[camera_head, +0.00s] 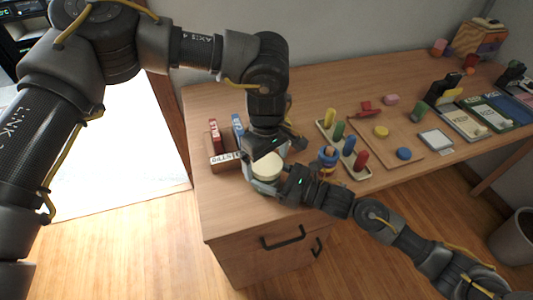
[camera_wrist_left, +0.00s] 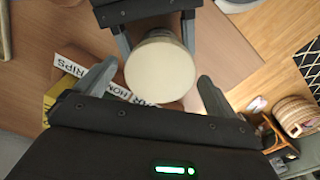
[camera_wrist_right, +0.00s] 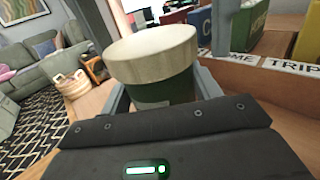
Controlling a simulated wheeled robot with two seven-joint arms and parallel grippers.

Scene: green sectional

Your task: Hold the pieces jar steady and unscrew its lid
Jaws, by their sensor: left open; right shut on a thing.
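The pieces jar (camera_wrist_right: 165,92) has a dark green body with a pale label and a wide cream lid (camera_wrist_right: 152,52). It stands upright near the front left of the desk. My right gripper (camera_head: 283,184) is shut on the jar's body from the side, below the lid. My left gripper (camera_head: 264,152) points down from above. In the left wrist view its open fingers stand on both sides of the round lid (camera_wrist_left: 160,76), with gaps visible. The lid sits on the jar; its thread is hidden.
A wooden box (camera_head: 216,160) with labels and upright coloured pieces stands just left of the jar. A stacking toy (camera_head: 328,157) and a peg board (camera_head: 358,174) stand close to its right. A wooden tray (camera_head: 399,148) and cards lie farther right. The desk's front edge is near.

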